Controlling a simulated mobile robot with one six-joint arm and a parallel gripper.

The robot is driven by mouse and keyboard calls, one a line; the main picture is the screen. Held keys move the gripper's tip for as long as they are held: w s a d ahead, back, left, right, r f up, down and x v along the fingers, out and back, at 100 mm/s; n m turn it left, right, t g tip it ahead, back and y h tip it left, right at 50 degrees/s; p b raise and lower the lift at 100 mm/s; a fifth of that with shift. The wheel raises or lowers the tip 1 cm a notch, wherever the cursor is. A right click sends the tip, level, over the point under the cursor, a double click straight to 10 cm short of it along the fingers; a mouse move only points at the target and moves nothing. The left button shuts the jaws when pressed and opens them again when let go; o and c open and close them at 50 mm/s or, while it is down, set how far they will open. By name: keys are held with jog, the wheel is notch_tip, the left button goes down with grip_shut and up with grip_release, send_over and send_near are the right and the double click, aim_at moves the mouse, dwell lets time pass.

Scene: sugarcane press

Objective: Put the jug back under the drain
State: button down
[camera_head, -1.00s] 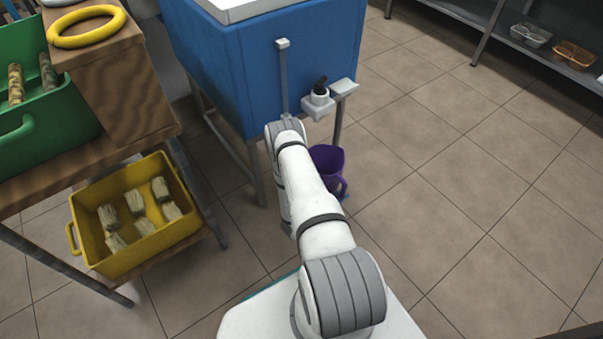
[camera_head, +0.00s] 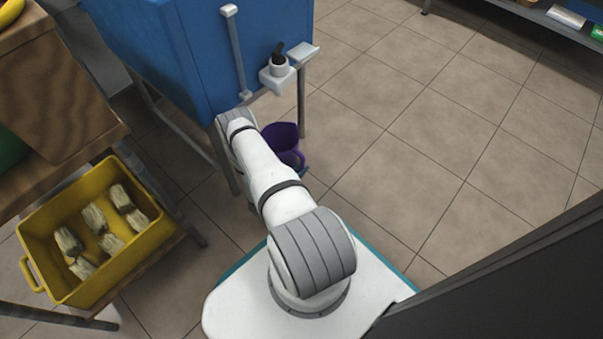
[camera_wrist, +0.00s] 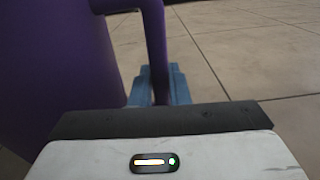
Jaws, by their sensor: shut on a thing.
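The purple jug (camera_head: 283,140) is low beside my arm in the head view, below and a little in front of the drain. In the wrist view the jug's body (camera_wrist: 60,70) fills the left side. Its handle (camera_wrist: 155,45) runs down between the blue fingertips of my gripper (camera_wrist: 158,88), which is shut on it. The drain (camera_head: 279,70) is a white spout with a black tap on the front of the blue press tank (camera_head: 200,50). My arm hides part of the jug and most of the gripper in the head view. I cannot tell the jug's height above the floor.
A yellow crate (camera_head: 25,215) with several pale bundles sits on the low shelf at left, under the wooden table (camera_head: 60,100). Tank legs (camera_head: 301,105) stand near the jug. A dark panel (camera_head: 500,285) is at lower right. Tiled floor (camera_head: 400,130) is open to the right.

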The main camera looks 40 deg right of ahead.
jog(key=shift+f, duration=0.85)
jog(key=shift+r, duration=0.1)
jog(key=c, duration=1.4)
grip_release()
jog(key=shift+f, duration=0.2)
jog(key=shift+r, duration=0.1)
jog(key=shift+a+r, duration=0.1)
jog(key=a+p, duration=0.1)
jog(key=a, duration=0.3)
jog(key=a+p, duration=0.1)
jog(key=a, duration=0.3)
jog(key=s+a+p, duration=0.1)
jog(key=a, duration=0.2)
jog(key=shift+a, duration=0.4)
jog(key=shift+s, duration=0.1)
